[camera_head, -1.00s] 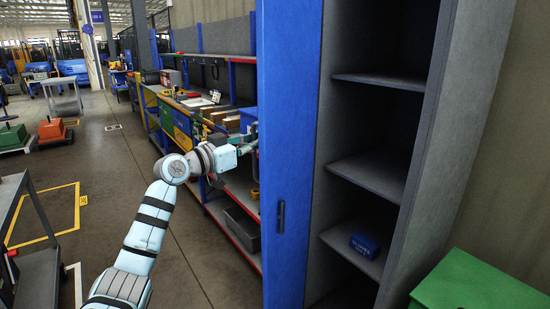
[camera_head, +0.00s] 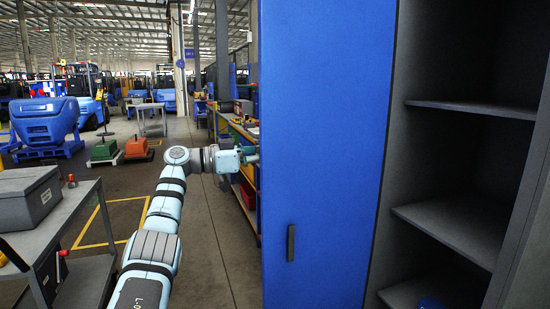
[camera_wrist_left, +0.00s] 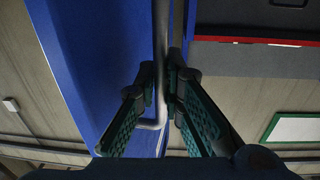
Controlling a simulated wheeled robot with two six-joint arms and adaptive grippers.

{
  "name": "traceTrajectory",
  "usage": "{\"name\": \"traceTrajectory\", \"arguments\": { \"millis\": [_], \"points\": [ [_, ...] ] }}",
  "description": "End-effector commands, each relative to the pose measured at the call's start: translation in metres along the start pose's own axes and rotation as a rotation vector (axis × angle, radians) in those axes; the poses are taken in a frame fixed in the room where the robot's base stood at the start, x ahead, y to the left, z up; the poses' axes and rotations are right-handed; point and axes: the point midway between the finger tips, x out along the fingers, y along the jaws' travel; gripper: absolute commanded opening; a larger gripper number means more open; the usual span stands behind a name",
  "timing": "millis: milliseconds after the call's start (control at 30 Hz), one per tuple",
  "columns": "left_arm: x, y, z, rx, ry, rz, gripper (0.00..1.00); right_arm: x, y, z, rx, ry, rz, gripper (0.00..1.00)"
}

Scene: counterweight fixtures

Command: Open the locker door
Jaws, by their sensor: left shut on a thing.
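The locker's blue door (camera_head: 325,130) stands swung out from the dark, open locker (camera_head: 455,150). Its broad face is toward me, with a small dark latch (camera_head: 290,243) low on it. My left gripper (camera_head: 250,154) is at the door's left edge, its fingers partly hidden behind the door. In the left wrist view, my left gripper (camera_wrist_left: 160,82) is shut on a grey bar handle (camera_wrist_left: 160,30) beside the blue door (camera_wrist_left: 90,60). The bar bends near its lower end. My right gripper is not in view.
A grey cart (camera_head: 75,225) with a grey box (camera_head: 30,197) stands at the left. A workbench (camera_head: 237,130) lies beyond my left gripper. The floor between cart and door is clear.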

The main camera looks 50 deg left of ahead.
Motion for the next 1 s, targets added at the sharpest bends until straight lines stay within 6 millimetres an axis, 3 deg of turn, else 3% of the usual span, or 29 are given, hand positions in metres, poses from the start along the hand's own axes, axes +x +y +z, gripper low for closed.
{"name": "traceTrajectory", "arguments": {
  "millis": [100, 133, 167, 533, 667, 900, 1000],
  "points": [
    [0.001, 0.0, 0.001, -0.002, -0.001, 0.002, 0.0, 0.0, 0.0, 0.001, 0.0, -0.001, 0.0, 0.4],
    [0.001, 0.0, 0.001, -0.002, -0.001, 0.002, 0.13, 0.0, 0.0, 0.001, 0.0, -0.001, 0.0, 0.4],
    [0.001, 0.0, 0.001, -0.002, 0.0, 0.001, 0.18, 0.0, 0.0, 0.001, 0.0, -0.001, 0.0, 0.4],
    [-0.007, -0.001, 0.0, -0.001, 0.0, -0.002, 0.18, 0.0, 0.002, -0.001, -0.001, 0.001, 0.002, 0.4],
    [-0.033, -0.001, 0.001, -0.001, -0.004, -0.005, 0.18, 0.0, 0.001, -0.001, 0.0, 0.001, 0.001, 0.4],
    [-0.097, -0.002, 0.001, -0.003, -0.003, -0.004, 0.18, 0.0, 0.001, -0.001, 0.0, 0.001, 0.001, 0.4],
    [-0.113, -0.001, 0.001, -0.003, -0.002, -0.001, 0.18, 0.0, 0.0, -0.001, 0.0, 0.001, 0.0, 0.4]
  ]
}}
